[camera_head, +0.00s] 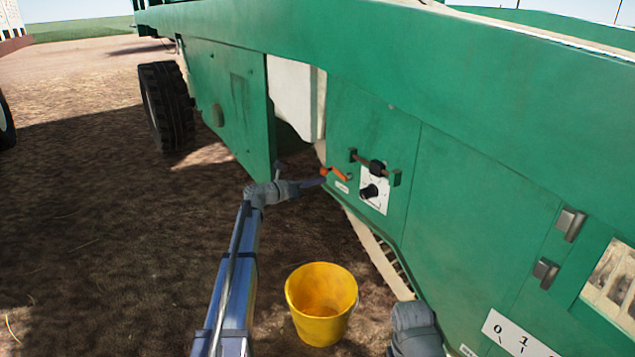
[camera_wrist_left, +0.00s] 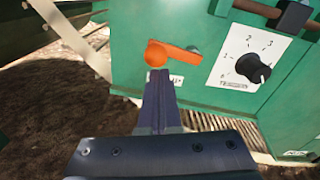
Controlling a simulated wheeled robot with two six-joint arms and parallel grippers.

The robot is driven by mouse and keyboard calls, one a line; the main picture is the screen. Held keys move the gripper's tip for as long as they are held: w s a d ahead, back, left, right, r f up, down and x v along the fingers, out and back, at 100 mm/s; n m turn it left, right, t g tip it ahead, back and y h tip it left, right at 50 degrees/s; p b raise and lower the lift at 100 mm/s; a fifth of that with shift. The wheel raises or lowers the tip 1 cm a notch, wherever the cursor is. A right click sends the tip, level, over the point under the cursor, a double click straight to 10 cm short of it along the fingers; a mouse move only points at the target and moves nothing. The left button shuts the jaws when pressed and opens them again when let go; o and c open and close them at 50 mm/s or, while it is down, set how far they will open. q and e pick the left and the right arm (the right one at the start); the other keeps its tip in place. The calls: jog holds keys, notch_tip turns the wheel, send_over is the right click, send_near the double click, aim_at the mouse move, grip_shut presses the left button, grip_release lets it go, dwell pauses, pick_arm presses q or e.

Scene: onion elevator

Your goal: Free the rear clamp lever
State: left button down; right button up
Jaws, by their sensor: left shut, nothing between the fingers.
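An orange lever (camera_head: 340,174) with a round knob sits on the green side panel of the machine, at the panel's left edge. In the left wrist view the orange lever (camera_wrist_left: 180,55) lies nearly level, its knob at the left end. My left gripper (camera_head: 322,181) is shut with nothing between its fingers. Its fingertips (camera_wrist_left: 160,74) are just below the knob in the left wrist view; whether they touch it I cannot tell. My right gripper is out of view; only a grey part of my right arm shows at the bottom.
A yellow bucket (camera_head: 321,302) stands on the ground below. An opening with a white tank (camera_head: 293,95) is above left. Open ground lies left.

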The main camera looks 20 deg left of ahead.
pick_arm(q)
notch_tip(320, 180, up, 2)
jog(key=m+p, duration=0.2)
jog(key=m, duration=0.2)
jog(key=shift+r, duration=0.15)
jog(key=shift+s+d+r+m+t+y+p, duration=0.15)
jog(key=shift+s+d+r+m+p, duration=0.15)
jog(key=shift+r+m+p, duration=0.55)
jog(key=shift+s+d+r+m+t+y+p, duration=0.15)
jog(key=shift+d+r+m+p, duration=0.2)
jog(key=shift+m, duration=0.9)
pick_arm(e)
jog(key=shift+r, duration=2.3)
pick_arm(q)
jog(key=shift+r, duration=0.15)
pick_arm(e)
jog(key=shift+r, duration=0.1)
